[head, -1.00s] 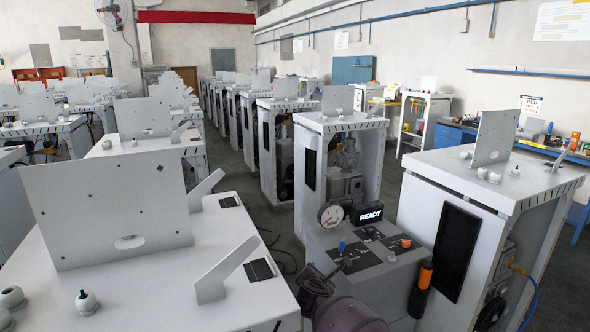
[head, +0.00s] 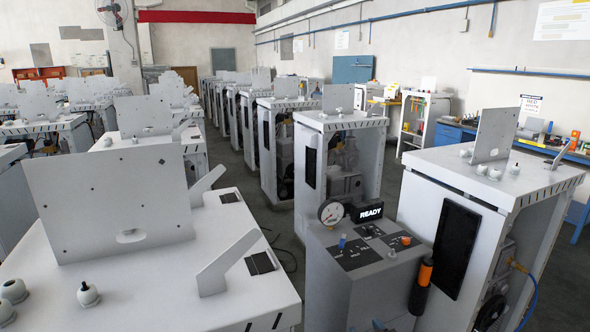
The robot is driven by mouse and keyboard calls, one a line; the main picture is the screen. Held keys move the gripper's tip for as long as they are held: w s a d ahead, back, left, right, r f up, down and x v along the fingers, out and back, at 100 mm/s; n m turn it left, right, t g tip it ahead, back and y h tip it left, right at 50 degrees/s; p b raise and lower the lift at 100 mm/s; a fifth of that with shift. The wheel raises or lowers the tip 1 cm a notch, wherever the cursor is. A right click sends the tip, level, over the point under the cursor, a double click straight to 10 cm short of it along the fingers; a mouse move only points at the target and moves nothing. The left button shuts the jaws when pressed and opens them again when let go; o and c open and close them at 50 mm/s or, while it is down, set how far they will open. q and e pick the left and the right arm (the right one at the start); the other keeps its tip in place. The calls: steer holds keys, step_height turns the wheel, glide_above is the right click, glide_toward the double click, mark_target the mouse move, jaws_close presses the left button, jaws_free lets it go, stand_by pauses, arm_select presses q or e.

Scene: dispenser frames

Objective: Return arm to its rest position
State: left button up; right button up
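Neither of my grippers shows in the head view. Only a small dark sliver, which may be part of my arm, shows at the bottom edge in front of the grey control box (head: 335,285). The box carries a round gauge (head: 331,212), a black display (head: 368,211) reading READY, a blue knob (head: 342,241) and an orange knob (head: 406,240).
A white dispenser frame (head: 100,280) with an upright plate (head: 110,205) stands at the near left. Another frame (head: 500,175) stands at the right, with an orange-and-black handle (head: 424,275) near it. Rows of similar frames fill the back, with grey floor between them.

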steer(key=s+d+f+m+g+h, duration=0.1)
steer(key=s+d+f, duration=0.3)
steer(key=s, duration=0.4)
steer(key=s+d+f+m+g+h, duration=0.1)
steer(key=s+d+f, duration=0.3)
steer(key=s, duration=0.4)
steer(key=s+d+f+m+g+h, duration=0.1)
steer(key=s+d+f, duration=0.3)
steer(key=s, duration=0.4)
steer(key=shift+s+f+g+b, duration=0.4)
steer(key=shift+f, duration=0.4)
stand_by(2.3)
